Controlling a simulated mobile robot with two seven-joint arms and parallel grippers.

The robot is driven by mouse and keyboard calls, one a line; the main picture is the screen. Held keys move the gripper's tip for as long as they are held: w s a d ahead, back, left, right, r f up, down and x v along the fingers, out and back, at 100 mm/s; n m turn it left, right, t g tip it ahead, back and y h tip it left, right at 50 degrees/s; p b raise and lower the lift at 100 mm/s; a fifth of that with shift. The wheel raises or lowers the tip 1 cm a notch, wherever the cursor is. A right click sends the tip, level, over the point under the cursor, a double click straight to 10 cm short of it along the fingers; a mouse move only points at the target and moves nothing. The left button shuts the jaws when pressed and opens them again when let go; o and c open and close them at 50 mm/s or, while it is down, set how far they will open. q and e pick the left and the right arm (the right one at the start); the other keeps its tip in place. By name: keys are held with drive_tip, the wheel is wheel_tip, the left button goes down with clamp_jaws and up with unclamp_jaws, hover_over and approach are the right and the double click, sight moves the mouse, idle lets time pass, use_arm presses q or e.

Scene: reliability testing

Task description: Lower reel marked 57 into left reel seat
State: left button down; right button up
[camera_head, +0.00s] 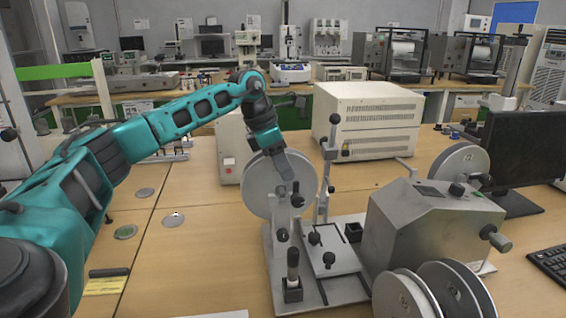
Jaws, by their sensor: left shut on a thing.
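A large grey reel (258,190) stands upright, its flat face toward me, at the left end of a grey test machine (330,262). My left arm comes in from the left, and my left gripper (287,183) is shut on this reel near its middle, covering part of its face. No number can be read on it. The left reel seat is hidden or cannot be told apart behind the reel and gripper, so I cannot tell whether the reel touches it. My right gripper is not in view.
A second reel (460,164) sits at the machine's right. More reels (404,296) stand at the front right. A thin upright post (327,180) rises close to the held reel. Behind are a beige box (366,120) and, right, a monitor (527,150). Table left is mostly clear.

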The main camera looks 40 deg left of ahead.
use_arm(q)
drive_tip(key=shift+f, duration=0.5)
drive_tip(key=shift+f, duration=0.2)
idle(0.4)
drive_tip(key=c, duration=0.6)
unclamp_jaws()
drive_tip(key=shift+c, duration=0.2)
drive_tip(key=shift+o, duration=0.4)
drive_tip(key=shift+f, duration=0.1)
